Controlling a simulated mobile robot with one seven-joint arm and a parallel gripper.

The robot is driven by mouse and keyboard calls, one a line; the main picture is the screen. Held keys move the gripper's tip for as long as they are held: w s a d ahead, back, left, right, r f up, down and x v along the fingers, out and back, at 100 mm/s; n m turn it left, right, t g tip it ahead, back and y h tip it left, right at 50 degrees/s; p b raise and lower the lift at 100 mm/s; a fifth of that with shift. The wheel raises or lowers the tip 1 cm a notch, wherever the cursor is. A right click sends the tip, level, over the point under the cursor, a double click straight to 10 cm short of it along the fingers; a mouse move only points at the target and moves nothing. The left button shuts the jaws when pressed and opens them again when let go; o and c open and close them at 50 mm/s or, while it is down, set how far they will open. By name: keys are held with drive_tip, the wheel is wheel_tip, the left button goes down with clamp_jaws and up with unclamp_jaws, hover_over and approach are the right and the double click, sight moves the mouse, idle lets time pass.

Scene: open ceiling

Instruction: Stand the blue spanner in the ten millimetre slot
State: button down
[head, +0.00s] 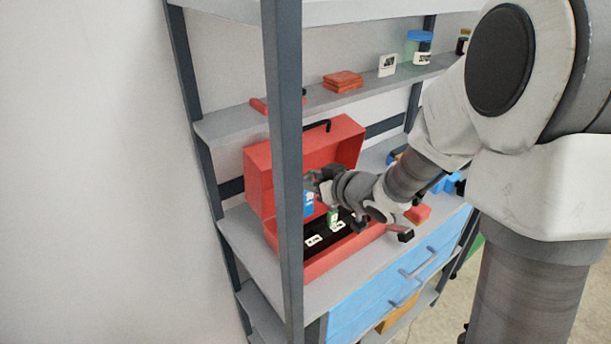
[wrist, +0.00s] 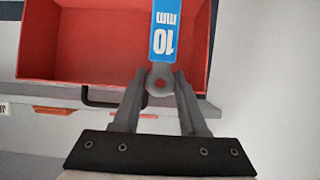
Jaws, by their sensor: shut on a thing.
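The blue spanner (wrist: 165,32) is marked "10 mm" and has a grey ring end. My gripper (wrist: 161,78) is shut on that ring end in the wrist view. In the head view the blue spanner (head: 308,205) hangs from my gripper (head: 312,184) over the left part of the open red toolbox (head: 345,258), partly behind a shelf post. Black slots with white labels (head: 338,226) lie inside the toolbox; their text is too small to read. A green piece (head: 333,215) stands in the toolbox beside the spanner. The spanner's lower end is hidden.
The toolbox's raised red lid (head: 335,145) stands behind my gripper. A dark shelf post (head: 288,170) rises in front. The shelf above (head: 225,122) holds several small items. Blue and red things lie right of the toolbox, above blue drawers (head: 380,290).

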sight(309, 215)
idle(0.3)
drive_tip(key=shift+d+f+b, duration=0.1)
drive_tip(key=shift+f+b, duration=2.3)
drive_tip(key=shift+f, duration=0.55)
drive_tip(key=shift+f, duration=0.15)
drive_tip(key=shift+f+b, duration=0.3)
drive_tip(key=shift+f, duration=0.05)
drive_tip(key=shift+f+b, duration=2)
drive_tip(key=shift+f, duration=0.35)
drive_tip(key=shift+c, duration=1.8)
unclamp_jaws()
drive_tip(key=shift+s+r, duration=0.1)
drive_tip(key=shift+r, duration=0.05)
